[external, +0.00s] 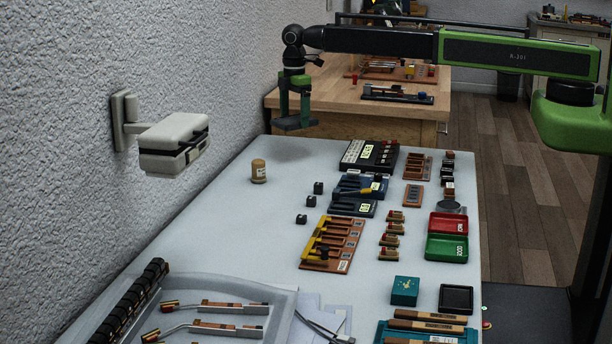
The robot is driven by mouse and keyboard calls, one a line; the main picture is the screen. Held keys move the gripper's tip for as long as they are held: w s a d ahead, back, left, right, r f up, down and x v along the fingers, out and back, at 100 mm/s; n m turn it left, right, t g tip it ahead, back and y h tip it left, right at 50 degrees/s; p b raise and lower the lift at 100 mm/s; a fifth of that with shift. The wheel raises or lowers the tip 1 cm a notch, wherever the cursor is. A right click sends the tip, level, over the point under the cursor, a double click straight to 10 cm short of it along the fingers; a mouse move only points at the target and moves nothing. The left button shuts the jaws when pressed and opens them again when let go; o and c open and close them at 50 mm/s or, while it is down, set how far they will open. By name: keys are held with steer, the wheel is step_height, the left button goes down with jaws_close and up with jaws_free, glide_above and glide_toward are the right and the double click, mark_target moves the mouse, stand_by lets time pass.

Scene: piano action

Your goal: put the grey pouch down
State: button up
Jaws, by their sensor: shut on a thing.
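My gripper (294,104) points down above the far left part of the white table, with its green fingers shut on a small grey thing, which I take to be the grey pouch (296,123). The pouch hangs at the fingertips and looks clear of the tabletop. Its details are small and dark, and the fingers hide part of it.
The white table (240,215) has bare room at its far left, around a tan jar (258,171). Small black blocks (313,203), a black tray (369,156), a red tray (448,223) and a green tray (446,248) stand nearby. A pale wall fixture (172,143) juts out at left.

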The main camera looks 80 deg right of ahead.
steer(key=shift+m, duration=0.4)
steer(key=d, duration=0.6)
steer(key=shift+s, duration=0.3)
steer(key=b, duration=0.7)
glide_above(274, 164)
steer(key=f, duration=0.7)
steer(key=shift+d, duration=0.35)
steer(key=shift+a, duration=0.2)
step_height(274, 164, down, 4)
steer(key=b, duration=0.4)
steer(key=shift+f, duration=0.25)
steer(key=shift+r, duration=0.25)
steer(key=shift+f, duration=0.2)
steer(key=o, duration=1.2)
steer(key=shift+r, duration=0.1)
